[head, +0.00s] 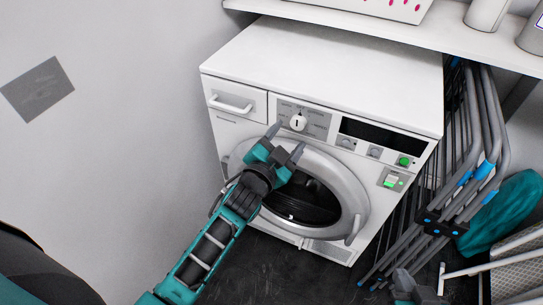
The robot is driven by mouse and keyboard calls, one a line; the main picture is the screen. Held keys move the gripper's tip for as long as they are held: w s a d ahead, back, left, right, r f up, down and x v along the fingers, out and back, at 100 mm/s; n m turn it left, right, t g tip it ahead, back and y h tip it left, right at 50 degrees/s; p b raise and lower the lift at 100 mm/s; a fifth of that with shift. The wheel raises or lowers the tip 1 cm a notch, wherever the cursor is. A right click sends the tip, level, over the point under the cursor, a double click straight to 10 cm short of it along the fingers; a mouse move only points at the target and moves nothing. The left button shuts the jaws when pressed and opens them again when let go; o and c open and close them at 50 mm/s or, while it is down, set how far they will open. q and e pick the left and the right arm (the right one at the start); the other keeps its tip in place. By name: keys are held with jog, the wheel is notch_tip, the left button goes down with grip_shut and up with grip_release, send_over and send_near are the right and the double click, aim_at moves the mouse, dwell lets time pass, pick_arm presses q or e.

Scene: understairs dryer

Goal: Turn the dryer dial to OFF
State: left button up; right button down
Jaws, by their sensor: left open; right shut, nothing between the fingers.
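The white dryer (325,75) stands against the wall under a shelf. Its round white dial (298,122) sits on a grey panel at the upper left of the front, with a short dark mark on its face. The labels around it are too small to read. My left gripper (288,138) is open and empty, just below the dial, its two fingers pointing up towards the panel. I cannot tell the exact gap to the dial; the dial is not between the fingers. My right gripper (408,288) is shut and empty at the bottom edge, well away from the dryer's panel.
Small knobs, a green-lit button (404,161) and a dark display (382,138) lie right of the dial. The round door (350,190) is below. A folded drying rack (470,170) stands close on the right. A shelf (440,45) overhangs the top.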

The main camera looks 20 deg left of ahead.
pick_arm(q)
jog(key=s, duration=0.8)
jog(key=shift+s+a+r+p, duration=0.2)
jog(key=shift+s+a+p, duration=0.15)
jog(key=shift+s+p, duration=0.1)
pick_arm(e)
jog(key=shift+s+d, duration=0.2)
jog(key=shift+r, duration=0.25)
pick_arm(q)
jog(key=s+f+n+g+p, duration=0.4)
jog(key=s+n+g+p, duration=0.1)
jog(key=s, duration=0.5)
jog(key=g+p, duration=0.1)
jog(key=p, duration=0.1)
jog(key=shift+s+a+f+h+p, duration=0.15)
jog(key=shift+s+a+h+p, duration=0.1)
jog(key=shift+a+h+p, duration=0.05)
pick_arm(e)
jog(key=shift+h, duration=0.5)
jog(key=r, duration=0.1)
jog(key=d+r, duration=0.1)
jog(key=s+d+r, duration=0.1)
jog(key=r, duration=0.1)
jog(key=shift+d, duration=0.25)
